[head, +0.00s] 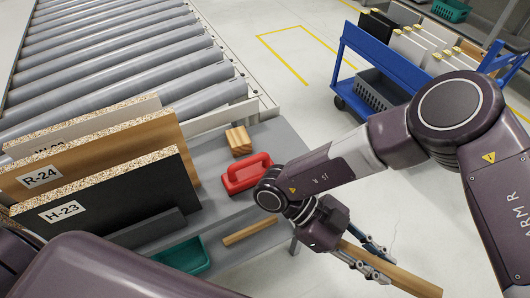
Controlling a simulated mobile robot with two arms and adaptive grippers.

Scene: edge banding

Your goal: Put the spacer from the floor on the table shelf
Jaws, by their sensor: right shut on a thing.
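My right gripper (380,262) is shut on a light wooden spacer (412,283), a long bar that sticks out on both sides of the fingers. It is held beyond the right edge of the grey table (278,140), with pale floor behind it. Another thin wooden strip (250,232) lies near the front right of the table, left of the gripper; its exact level is hard to tell. My left arm shows at the bottom left, but its gripper is out of view.
A red-handled tool (246,174) and a small wood block (238,141) stand on the table. Panels H-23 (115,200) and R-24 (110,155) stand at left. A teal tray (183,257) is in front. A roller conveyor (120,55) is behind; a blue cart (385,56) stands far right.

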